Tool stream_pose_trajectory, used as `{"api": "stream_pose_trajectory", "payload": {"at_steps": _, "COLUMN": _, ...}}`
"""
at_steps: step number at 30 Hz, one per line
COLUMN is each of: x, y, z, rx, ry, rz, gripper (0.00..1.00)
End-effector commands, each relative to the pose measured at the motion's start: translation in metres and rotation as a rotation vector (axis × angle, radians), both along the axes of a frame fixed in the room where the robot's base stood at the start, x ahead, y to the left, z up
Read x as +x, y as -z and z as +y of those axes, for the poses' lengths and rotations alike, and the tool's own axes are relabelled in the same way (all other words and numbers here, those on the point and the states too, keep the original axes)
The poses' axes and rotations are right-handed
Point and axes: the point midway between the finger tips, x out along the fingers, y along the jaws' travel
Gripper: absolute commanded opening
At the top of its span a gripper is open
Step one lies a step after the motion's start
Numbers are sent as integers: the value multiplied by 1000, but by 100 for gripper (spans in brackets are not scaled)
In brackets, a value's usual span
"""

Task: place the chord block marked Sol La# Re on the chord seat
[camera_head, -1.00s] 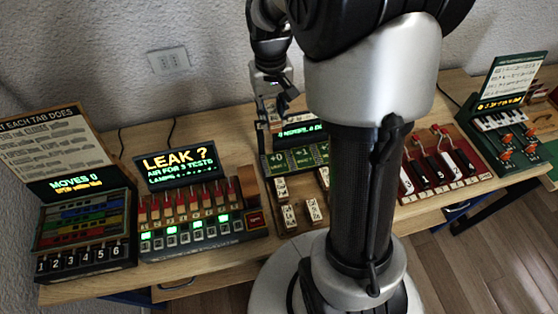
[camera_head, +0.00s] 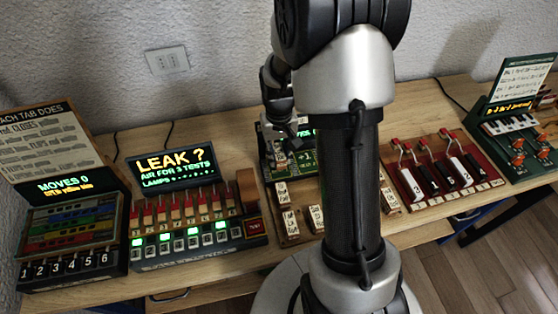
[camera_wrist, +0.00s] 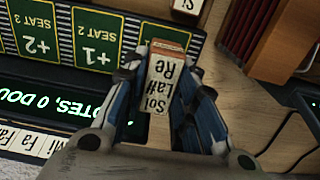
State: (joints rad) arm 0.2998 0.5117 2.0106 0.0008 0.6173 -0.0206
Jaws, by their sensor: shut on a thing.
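The chord block marked Sol La# Re (camera_wrist: 161,85) is pale with a brown wooden end and stands between my gripper's blue fingers in the wrist view. My gripper (camera_wrist: 168,88) is shut on it, one finger on each side. Beside it is a green panel (camera_wrist: 66,38) with fields marked +2 SEAT 3 and +1; the block and fingers cover the part at its right end. I cannot tell which spot is the chord seat, or whether the block touches anything.
Other chord blocks (camera_head: 290,221) stand in front of the panel. A dark display (camera_wrist: 50,112) and a strip of note labels (camera_wrist: 28,140) lie beside my gripper. The LEAK ? station (camera_head: 196,205) is to the left, a red lever station (camera_head: 440,172) to the right.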

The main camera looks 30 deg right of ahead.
Motion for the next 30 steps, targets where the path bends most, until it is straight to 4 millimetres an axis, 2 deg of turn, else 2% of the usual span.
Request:
{"api": "stream_pose_trajectory", "payload": {"at_steps": 3, "x": -1, "y": 23, "z": 0, "rx": 1, "ry": 0, "rz": 4, "gripper": 2}}
{"api": "stream_pose_trajectory", "payload": {"at_steps": 6, "x": -1, "y": 32, "z": 0, "rx": 1, "ry": 0, "rz": 3, "gripper": 2}}
{"api": "stream_pose_trajectory", "payload": {"at_steps": 17, "x": 0, "y": 35, "z": 0, "rx": 0, "ry": 0, "rz": 1, "gripper": 2}}
{"api": "stream_pose_trajectory", "payload": {"at_steps": 18, "x": 0, "y": 34, "z": 0, "rx": 0, "ry": 0, "rz": 1, "gripper": 28}}
{"api": "stream_pose_trajectory", "payload": {"at_steps": 26, "x": 0, "y": 34, "z": 0, "rx": 1, "ry": 0, "rz": 2, "gripper": 45}}
{"api": "stream_pose_trajectory", "payload": {"at_steps": 30, "x": 0, "y": 34, "z": 0, "rx": 1, "ry": 0, "rz": 2, "gripper": 46}}
